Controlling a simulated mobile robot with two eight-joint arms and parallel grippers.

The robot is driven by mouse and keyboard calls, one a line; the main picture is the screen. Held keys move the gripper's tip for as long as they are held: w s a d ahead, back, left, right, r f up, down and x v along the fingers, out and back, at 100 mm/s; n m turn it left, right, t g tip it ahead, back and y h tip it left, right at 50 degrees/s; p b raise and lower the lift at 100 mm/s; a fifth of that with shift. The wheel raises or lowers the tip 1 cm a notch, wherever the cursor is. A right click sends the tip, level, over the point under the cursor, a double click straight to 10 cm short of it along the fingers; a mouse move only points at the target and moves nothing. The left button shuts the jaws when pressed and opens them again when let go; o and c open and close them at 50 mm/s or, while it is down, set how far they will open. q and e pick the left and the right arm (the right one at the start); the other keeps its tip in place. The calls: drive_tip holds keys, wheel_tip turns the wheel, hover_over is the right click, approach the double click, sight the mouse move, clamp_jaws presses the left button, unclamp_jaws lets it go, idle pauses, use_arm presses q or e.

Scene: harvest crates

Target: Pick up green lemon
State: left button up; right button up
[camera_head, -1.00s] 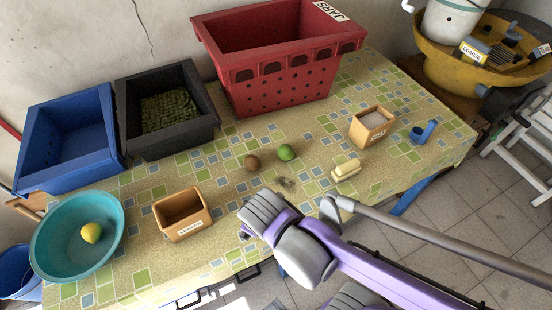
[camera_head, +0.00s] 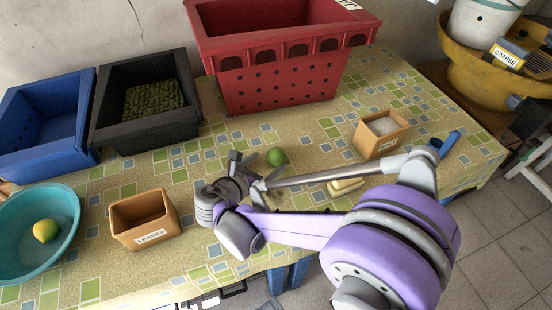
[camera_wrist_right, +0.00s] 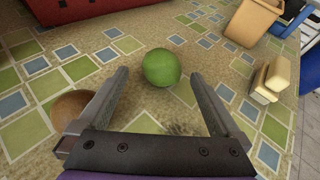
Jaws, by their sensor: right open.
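The green lemon (camera_head: 276,157) is a round green fruit on the patterned tabletop, just beyond my right gripper (camera_head: 244,160). In the right wrist view the green lemon (camera_wrist_right: 161,67) lies ahead of the open fingers of my right gripper (camera_wrist_right: 160,77), roughly centred between the tips, with nothing held. Whether the fingertips are at its height is hard to tell. A brown round fruit (camera_wrist_right: 70,108) lies by the left finger; in the head view my gripper hides it. My left gripper is not in view.
A red crate (camera_head: 285,85) stands behind the lemon. A butter-like block (camera_head: 345,187) and a SALT box (camera_head: 364,140) lie to the right. A LEAVES box (camera_head: 132,236), a black crate (camera_head: 160,133), a blue crate (camera_head: 50,160) and a teal bowl (camera_head: 65,205) with a yellow lemon (camera_head: 46,230) are left.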

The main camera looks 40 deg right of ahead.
sight(272, 161)
drive_tip(key=x, duration=0.6)
drive_tip(key=shift+s+f+b, duration=0.2)
drive_tip(key=shift+f+b, duration=0.15)
drive_tip(key=shift+b, duration=0.05)
drive_tip(key=c, duration=1.5)
wheel_tip(272, 161, up, 10)
drive_tip(key=shift+r+p, duration=0.1)
drive_tip(key=shift+p, duration=1.15)
drive_tip(key=shift+a, duration=0.1)
